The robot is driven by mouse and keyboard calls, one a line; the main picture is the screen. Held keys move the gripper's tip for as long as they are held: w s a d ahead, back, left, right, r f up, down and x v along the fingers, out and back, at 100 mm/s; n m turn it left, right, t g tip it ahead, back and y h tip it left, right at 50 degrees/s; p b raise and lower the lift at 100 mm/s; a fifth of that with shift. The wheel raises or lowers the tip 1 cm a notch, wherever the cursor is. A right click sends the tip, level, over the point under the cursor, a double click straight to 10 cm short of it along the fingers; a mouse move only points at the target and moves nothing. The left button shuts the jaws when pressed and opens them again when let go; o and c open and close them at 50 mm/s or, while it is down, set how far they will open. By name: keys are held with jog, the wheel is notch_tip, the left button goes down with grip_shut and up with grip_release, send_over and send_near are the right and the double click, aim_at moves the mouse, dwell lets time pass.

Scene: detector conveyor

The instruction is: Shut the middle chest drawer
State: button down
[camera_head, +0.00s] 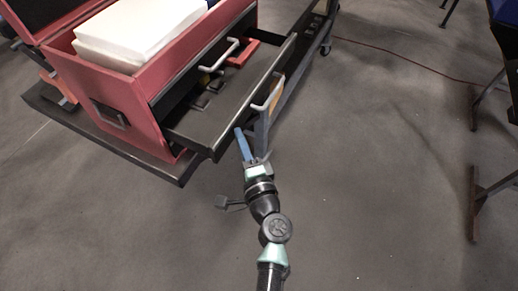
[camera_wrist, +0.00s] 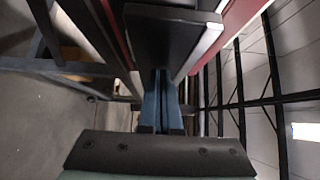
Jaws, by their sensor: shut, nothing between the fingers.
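The red chest (camera_head: 118,98) stands on a dark cart at the upper left of the head view. Its middle drawer (camera_head: 217,140) is pulled out, and I can see tools inside. The drawer has a pale bar handle (camera_head: 268,96) on its front. My gripper (camera_head: 239,131) has blue fingers, shut and empty, close to the near end of the drawer front, below the handle in the picture. In the wrist view the shut fingers (camera_wrist: 160,75) point at the end of a dark panel (camera_wrist: 172,35), apparently the drawer. Whether they touch it I cannot tell.
A drawer above has its own pale handle (camera_head: 218,56) and looks shut. White blocks (camera_head: 135,28) lie on the chest's top. The cart's dark edge (camera_head: 110,140) juts out below the chest. The floor (camera_head: 370,190) on the right is clear, with dark stands at the far right.

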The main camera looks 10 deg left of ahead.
aim_at(190, 126)
jog(key=w+a+b, duration=0.1)
jog(key=a, duration=0.3)
jog(key=w+a, duration=0.2)
jog(key=a, duration=0.3)
jog(key=w+a+b, duration=0.1)
jog(key=a, duration=0.3)
jog(key=shift+w+a+b, duration=0.15)
jog(key=shift+a+b, duration=0.15)
jog(key=shift+b, duration=0.05)
jog(key=shift+a+r, duration=0.1)
jog(key=shift+a, duration=0.05)
jog(key=shift+a, duration=0.1)
